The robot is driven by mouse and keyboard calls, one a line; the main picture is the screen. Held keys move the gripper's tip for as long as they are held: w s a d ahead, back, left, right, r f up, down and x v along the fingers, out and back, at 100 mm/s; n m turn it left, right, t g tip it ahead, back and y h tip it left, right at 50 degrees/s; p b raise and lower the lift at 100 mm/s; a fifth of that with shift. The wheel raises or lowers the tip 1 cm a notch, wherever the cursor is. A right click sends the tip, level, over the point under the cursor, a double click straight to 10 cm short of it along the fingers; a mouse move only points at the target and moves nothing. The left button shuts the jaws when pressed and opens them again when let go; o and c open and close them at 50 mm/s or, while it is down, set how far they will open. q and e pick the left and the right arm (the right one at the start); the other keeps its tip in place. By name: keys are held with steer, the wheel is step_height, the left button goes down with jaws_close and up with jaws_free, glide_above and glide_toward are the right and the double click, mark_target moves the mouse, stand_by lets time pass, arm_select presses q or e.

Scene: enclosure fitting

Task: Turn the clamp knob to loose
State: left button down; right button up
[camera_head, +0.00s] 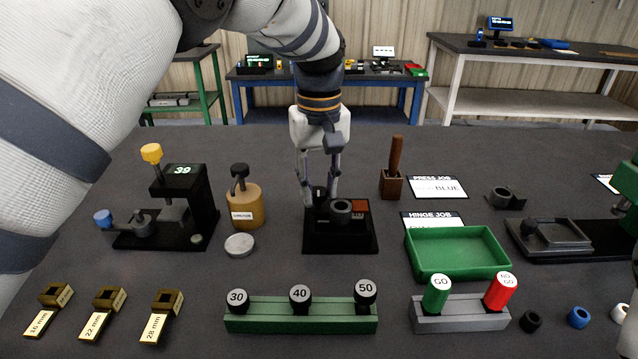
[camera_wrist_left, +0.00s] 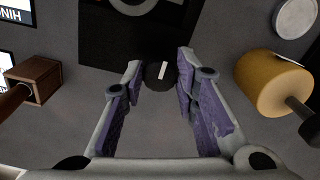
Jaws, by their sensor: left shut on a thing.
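The black clamp fixture (camera_head: 340,240) stands in the middle of the bench, with a dark ring and a small red-brown plate on top. Its clamp knob (camera_wrist_left: 157,76) is a small black cylinder with a white mark line, on the near side of the fixture in the left wrist view. My left gripper (camera_head: 320,194) points down at the back left of the fixture, its fingers shut on the knob; in the left wrist view the fingertips (camera_wrist_left: 160,80) lie on either side of it. The fingers partly hide the knob in the head view. My right gripper is out of view.
Left of the fixture stand an amber bottle (camera_head: 244,206), a grey disc (camera_head: 239,245) and a black press marked 39 (camera_head: 183,190). A wooden holder (camera_head: 391,184) and green tray (camera_head: 458,266) are on the right. A green gauge rack (camera_head: 270,316) is in front.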

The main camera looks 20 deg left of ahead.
mark_target(319, 191)
arm_select(q)
steer(key=c, duration=1.5)
jaws_free()
steer(key=shift+c, duration=0.2)
step_height(319, 191, up, 12)
